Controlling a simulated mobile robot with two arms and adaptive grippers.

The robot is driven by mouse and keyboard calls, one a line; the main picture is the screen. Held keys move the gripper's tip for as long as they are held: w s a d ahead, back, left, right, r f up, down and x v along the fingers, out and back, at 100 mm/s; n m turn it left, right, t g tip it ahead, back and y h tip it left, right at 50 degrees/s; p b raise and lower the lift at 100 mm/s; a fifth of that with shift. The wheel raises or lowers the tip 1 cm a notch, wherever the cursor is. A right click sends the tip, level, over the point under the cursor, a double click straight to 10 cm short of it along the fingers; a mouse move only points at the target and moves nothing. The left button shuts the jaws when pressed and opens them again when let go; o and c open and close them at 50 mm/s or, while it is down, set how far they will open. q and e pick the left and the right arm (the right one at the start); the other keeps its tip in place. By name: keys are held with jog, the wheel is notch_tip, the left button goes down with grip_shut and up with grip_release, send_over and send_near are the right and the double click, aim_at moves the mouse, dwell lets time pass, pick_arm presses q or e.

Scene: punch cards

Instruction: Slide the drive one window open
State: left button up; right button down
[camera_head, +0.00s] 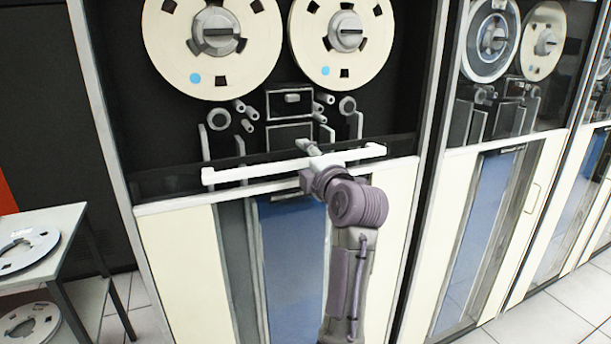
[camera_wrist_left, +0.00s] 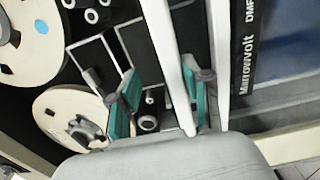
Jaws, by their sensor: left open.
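The drive one window (camera_head: 160,182) shows as a dark see-through band along the bottom of the reel bay; I cannot tell how far its pane reaches up. Its long white handle bar (camera_head: 230,174) runs across the band, just above the cream lower panels. My left gripper (camera_head: 308,148) is at the middle of the bar, its fingers partly hidden by the wrist. In the left wrist view, the two teal-padded fingers of the gripper (camera_wrist_left: 163,103) are spread, with the white bar (camera_wrist_left: 168,50) passing between them. My right gripper is not in view.
Two cream tape reels (camera_head: 212,75) sit above the handle. A similar tape drive (camera_head: 500,200) stands to the right. A small table (camera_head: 60,225) with a reel (camera_head: 25,250) is at the left. Tiled floor (camera_head: 540,320) shows at the lower right.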

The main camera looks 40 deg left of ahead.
pick_arm(q)
jog(key=shift+r, duration=2.8)
jog(key=shift+d, duration=0.1)
